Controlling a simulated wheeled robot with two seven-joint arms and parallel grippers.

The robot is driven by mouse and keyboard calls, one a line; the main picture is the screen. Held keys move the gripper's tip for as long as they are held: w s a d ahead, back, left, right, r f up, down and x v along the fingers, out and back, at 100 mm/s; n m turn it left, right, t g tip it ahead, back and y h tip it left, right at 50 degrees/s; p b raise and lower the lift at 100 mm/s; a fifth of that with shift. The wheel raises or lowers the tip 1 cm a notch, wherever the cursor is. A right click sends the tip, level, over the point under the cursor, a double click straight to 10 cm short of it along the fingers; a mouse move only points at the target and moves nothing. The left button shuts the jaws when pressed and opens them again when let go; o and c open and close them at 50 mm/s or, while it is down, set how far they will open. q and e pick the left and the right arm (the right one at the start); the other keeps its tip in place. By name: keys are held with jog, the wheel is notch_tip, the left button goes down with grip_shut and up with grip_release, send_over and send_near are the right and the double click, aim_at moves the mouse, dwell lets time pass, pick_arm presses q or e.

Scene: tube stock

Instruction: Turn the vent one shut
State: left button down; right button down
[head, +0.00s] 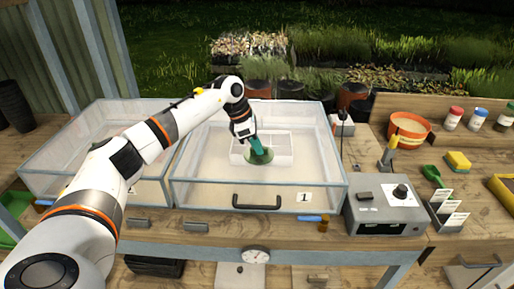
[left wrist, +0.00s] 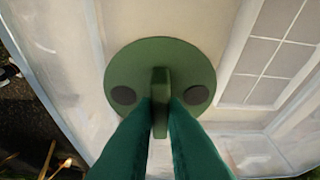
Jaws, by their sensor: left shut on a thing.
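The vent on box one is a round green disc (head: 262,158) on the clear lid of the propagator marked 1 (head: 304,197). In the left wrist view the disc (left wrist: 150,55) has a raised green rib (left wrist: 160,88) across its middle, standing upright in the picture. Two dark round spots show on the disc, one left and one right of the rib. My left gripper (head: 257,147) reaches down over the lid. Its green fingers (left wrist: 161,120) are shut on the rib from both sides, hiding its lower part. My right gripper is out of view.
A second clear propagator (head: 60,165) stands to the left, under my left arm. A black handle (head: 256,201) is on the front of box one. A grey control box (head: 385,213) with a black knob stands at the right. A white divided tray (head: 282,147) shows inside box one.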

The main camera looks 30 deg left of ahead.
pick_arm(q)
jog(key=shift+m, duration=0.5)
jog(key=c, duration=1.5)
grip_release()
jog(key=shift+g, duration=0.3)
jog(key=b+v, duration=0.2)
jog(key=v, duration=1)
jog(key=shift+a, duration=0.1)
jog(key=shift+s+f, duration=0.1)
